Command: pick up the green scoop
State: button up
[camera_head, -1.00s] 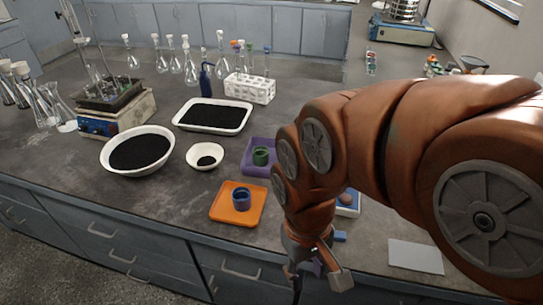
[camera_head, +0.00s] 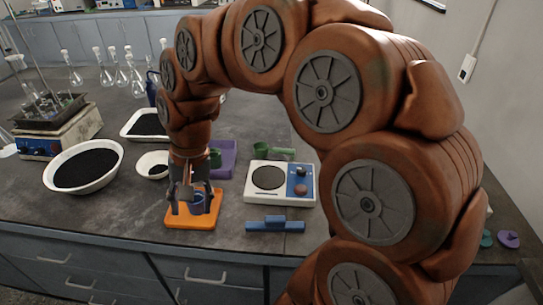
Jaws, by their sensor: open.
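The green scoop (camera_head: 283,154) appears to lie behind the balance, its small cup to the left and its flat handle to the right. My gripper (camera_head: 190,207) is open and points down over the orange tray (camera_head: 178,222), left of and nearer than the scoop. A blue cup (camera_head: 197,202) stands on that tray between or just behind my fingers; I cannot tell whether they touch it.
A balance (camera_head: 255,195) with a dark round pan stands right of the orange tray. A blue object (camera_head: 275,226) lies before it. White bowls (camera_head: 118,172) (camera_head: 140,164) of black material stand left. A hotplate (camera_head: 45,146) and several flasks are farther back.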

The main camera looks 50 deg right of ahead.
jog(key=w+d+f+m+t+y+b, duration=0.1)
jog(key=w+d+m+t+b, duration=0.1)
jog(key=w+d+m, duration=0.55)
jog(key=m+t+h+b, duration=0.2)
jog(key=m+t+b, duration=0.15)
jog(key=m, duration=1.15)
send_near(273, 149)
jog(key=w+f, duration=0.2)
jog(key=shift+s+d+g+b, duration=0.15)
jog(key=shift+s+g+b, duration=0.05)
jog(key=shift+g+b, duration=0.2)
jog(key=shift+w+f, duration=0.2)
jog(key=shift+f, duration=0.2)
jog(key=shift+a+p+x, duration=0.15)
jog(key=shift+p+x, duration=0.25)
jog(key=shift+x, duration=1.3)
jog(key=shift+a+p+x, duration=0.15)
jog(key=shift+p+x, duration=0.2)
jog(key=shift+x, duration=1.3)
jog(key=shift+w+r, duration=0.1)
jog(key=shift+c, duration=0.2)
